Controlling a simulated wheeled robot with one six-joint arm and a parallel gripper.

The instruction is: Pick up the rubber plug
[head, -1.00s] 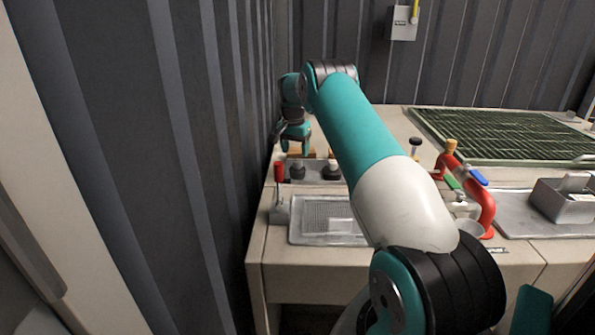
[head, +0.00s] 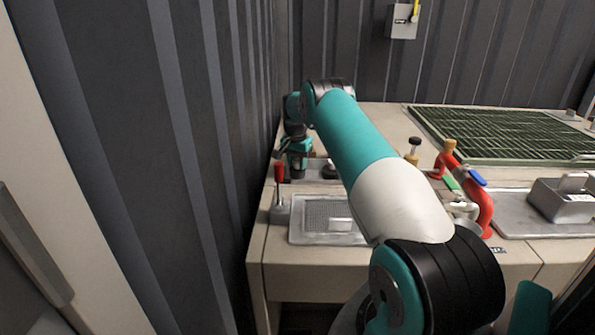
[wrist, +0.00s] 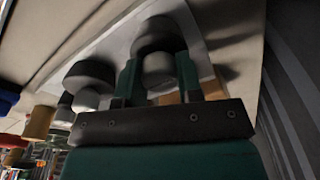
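The rubber plug (wrist: 154,35) has a wide dark body and a pale grey knob; it stands on a light grey tray (wrist: 108,45). My gripper (wrist: 157,68) is over it in the wrist view, with one teal finger on each side of the knob. The fingers look open, with the knob between them; contact is not clear. In the head view my gripper (head: 297,172) is low at the tray's left end and hides this plug. A second, similar plug (wrist: 88,78) stands beside it; its dark body also shows in the head view (head: 330,171).
A red-handled lever (head: 279,180) stands in front of my gripper, and the dark ribbed wall (head: 225,150) is close on the left. Red piping (head: 486,212) stands to the right.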

